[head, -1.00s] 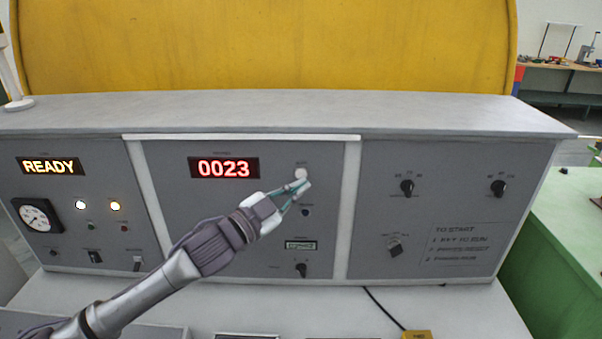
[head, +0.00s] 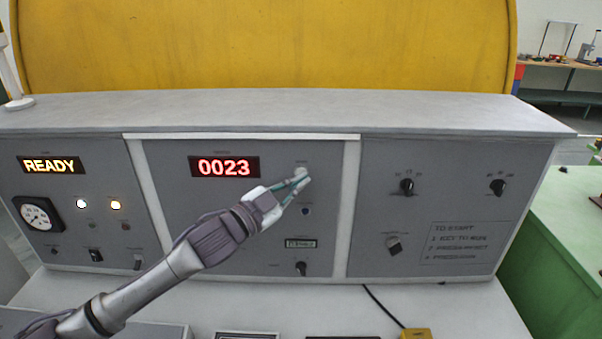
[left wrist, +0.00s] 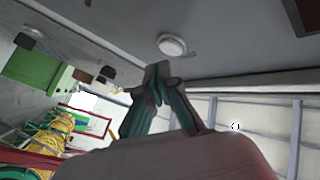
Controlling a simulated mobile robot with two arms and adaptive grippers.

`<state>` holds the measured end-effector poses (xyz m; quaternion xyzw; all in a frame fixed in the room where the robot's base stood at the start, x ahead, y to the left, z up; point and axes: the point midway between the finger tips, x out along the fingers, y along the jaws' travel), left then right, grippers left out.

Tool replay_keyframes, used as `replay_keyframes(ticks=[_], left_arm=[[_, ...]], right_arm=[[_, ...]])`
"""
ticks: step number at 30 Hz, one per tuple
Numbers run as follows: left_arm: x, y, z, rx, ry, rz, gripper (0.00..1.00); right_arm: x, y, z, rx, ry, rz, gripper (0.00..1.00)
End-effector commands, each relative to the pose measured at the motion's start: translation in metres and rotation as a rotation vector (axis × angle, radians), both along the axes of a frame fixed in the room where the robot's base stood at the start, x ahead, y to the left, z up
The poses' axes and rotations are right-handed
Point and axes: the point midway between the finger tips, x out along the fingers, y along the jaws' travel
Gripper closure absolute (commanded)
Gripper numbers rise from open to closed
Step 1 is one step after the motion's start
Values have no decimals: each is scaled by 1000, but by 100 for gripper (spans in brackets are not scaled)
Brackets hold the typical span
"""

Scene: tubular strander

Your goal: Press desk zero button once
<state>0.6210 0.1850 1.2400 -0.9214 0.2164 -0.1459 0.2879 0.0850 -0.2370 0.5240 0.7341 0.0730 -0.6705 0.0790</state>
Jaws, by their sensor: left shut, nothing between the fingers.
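The desk panel (head: 180,200) is grey. A round white button (head: 301,171) sits on its middle section, right of the red display (head: 224,167) that reads 0023. My left gripper (head: 303,182) is shut and empty, with its tips just below the button in the head view. In the left wrist view the button (left wrist: 171,45) shows just beyond the closed fingertips (left wrist: 157,72), and a small gap seems to lie between them. I cannot tell for certain whether they touch. The button's label is too small to read. My right gripper is not in view.
A dark blue button (head: 305,211), a small counter (head: 300,243) and a black knob (head: 301,268) lie below on the same section. The left section has a READY display (head: 51,165) and a gauge (head: 38,213). More knobs (head: 407,187) are on the right section.

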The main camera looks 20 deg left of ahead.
Motion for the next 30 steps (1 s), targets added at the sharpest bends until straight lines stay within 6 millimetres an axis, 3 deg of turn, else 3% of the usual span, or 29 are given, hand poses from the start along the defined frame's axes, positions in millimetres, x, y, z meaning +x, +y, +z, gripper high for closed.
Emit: replay_keyframes(ticks=[30], left_arm=[[8,2,0,0,1,-1,100]], right_arm=[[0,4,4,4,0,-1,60]])
